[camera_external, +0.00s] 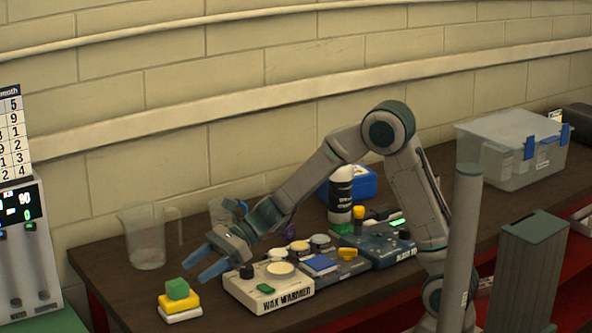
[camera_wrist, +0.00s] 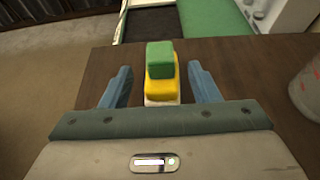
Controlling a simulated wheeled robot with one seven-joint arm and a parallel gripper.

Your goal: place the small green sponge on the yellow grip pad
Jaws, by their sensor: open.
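The small green sponge (camera_external: 177,288) rests on top of a yellow block-like pad (camera_external: 180,302), which lies on a white block (camera_external: 181,315) near the left front of the dark table. In the wrist view the green sponge (camera_wrist: 160,54) sits on the yellow pad (camera_wrist: 161,87), with the white block (camera_wrist: 160,101) partly showing under it. My gripper (camera_external: 196,270) is open, its blue fingers above and to the right of the stack. In the wrist view my gripper (camera_wrist: 160,88) has its fingers apart, one on each side of the stack, and nothing is between them in its grasp.
A clear measuring jug (camera_external: 147,240) stands behind the stack. The wax warmer (camera_external: 268,290), with a small dark green piece on it, stands to the right.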

